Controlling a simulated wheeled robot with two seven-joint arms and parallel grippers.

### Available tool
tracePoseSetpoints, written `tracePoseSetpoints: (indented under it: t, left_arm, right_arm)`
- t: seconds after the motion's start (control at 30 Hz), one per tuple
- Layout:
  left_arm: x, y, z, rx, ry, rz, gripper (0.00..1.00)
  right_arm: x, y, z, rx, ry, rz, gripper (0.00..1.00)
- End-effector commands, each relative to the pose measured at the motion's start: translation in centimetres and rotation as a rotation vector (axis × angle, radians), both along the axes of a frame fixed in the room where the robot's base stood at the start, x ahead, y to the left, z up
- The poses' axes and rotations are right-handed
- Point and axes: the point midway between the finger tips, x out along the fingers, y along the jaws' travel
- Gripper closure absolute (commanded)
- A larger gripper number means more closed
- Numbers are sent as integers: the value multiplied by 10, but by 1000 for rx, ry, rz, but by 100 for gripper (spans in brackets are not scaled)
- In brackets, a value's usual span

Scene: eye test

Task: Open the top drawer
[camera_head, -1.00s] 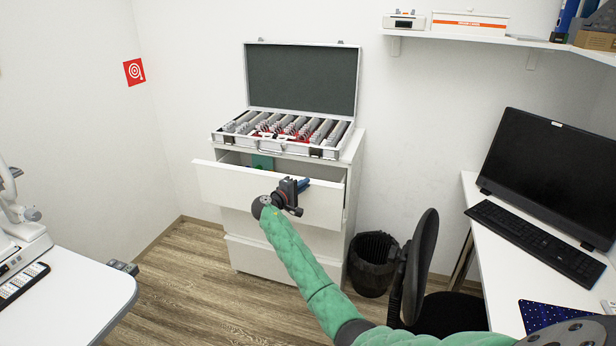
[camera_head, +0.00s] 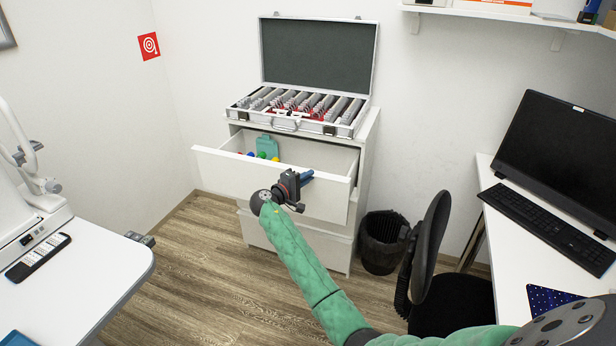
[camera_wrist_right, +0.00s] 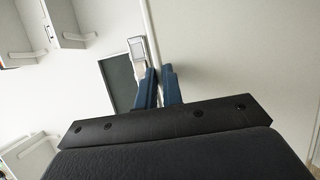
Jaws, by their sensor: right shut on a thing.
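The white top drawer (camera_head: 235,174) stands out from the cabinet, with its inside showing from above. My right gripper (camera_head: 307,177) is at the right part of the drawer's front panel, shut on its top edge. In the right wrist view the blue fingers (camera_wrist_right: 159,87) close around a thin white edge. A green object (camera_head: 267,147) and a few small coloured things lie inside the drawer. My left gripper is not in view.
An open case of lenses (camera_head: 298,128) stands on the cabinet (camera_head: 368,140). A black bin (camera_head: 381,250) and a dark chair (camera_head: 428,245) stand to the right, near a desk (camera_head: 500,268). A white table (camera_head: 85,290) is at the left. Wooden floor lies clear before the cabinet.

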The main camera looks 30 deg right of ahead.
Motion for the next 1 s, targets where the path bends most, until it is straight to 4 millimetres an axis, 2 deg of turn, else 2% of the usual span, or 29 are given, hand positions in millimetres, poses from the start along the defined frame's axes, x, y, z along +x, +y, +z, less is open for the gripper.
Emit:
tracePoseSetpoints:
  t: [0.2, 0.23, 0.33, 0.67, 0.77, 1.0]
  left_arm:
    - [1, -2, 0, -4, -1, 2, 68]
    - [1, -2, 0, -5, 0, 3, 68]
    - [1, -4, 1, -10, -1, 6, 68]
    - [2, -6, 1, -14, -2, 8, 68]
    - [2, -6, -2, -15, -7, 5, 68]
    - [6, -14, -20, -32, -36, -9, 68]
  right_arm:
    - [0, 1, -1, 1, 1, 1, 100]
    - [0, 1, -1, 1, 1, 1, 90]
    - [0, 1, -1, 1, 0, 1, 70]
    - [0, 2, -1, 1, 0, 1, 70]
    - [-3, 10, -2, 1, 0, 2, 70]
    - [-14, 45, -3, 2, 0, 2, 70]
